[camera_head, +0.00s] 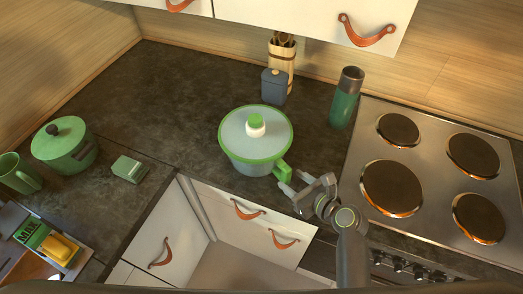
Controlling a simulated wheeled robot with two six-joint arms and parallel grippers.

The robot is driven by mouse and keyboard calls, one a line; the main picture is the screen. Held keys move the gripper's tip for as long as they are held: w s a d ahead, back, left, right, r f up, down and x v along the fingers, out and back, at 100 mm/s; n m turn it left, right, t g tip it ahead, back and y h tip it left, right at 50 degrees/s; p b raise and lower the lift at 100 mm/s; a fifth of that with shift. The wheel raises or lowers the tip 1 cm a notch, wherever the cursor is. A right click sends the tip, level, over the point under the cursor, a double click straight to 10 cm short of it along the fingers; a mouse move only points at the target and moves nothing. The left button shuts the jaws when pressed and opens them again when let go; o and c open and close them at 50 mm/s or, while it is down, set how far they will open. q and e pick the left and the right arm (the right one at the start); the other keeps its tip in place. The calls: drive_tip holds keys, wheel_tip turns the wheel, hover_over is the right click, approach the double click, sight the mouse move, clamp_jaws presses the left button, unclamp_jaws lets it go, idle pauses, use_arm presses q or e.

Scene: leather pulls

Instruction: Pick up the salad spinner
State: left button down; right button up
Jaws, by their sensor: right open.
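The salad spinner (240,145) stands upright on the dark counter in the middle. It has a clear lid with a green rim, a green and white knob on top, and a green handle (283,171) at its lower right. My right gripper (305,188) is open and empty, just below and right of that handle at the counter's front edge. Its fingers look close to the handle, but I cannot tell whether they touch it. My left gripper is not in view.
A stove (431,235) with several hotplates lies to the right. A green bottle (345,98), a dark canister (274,87) and a utensil holder (287,53) stand behind.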

sight(282, 175)
drive_tip(key=shift+p+x, duration=0.55)
drive_tip(key=shift+x, duration=2.15)
drive_tip(key=shift+s+f, duration=0.15)
clamp_jaws()
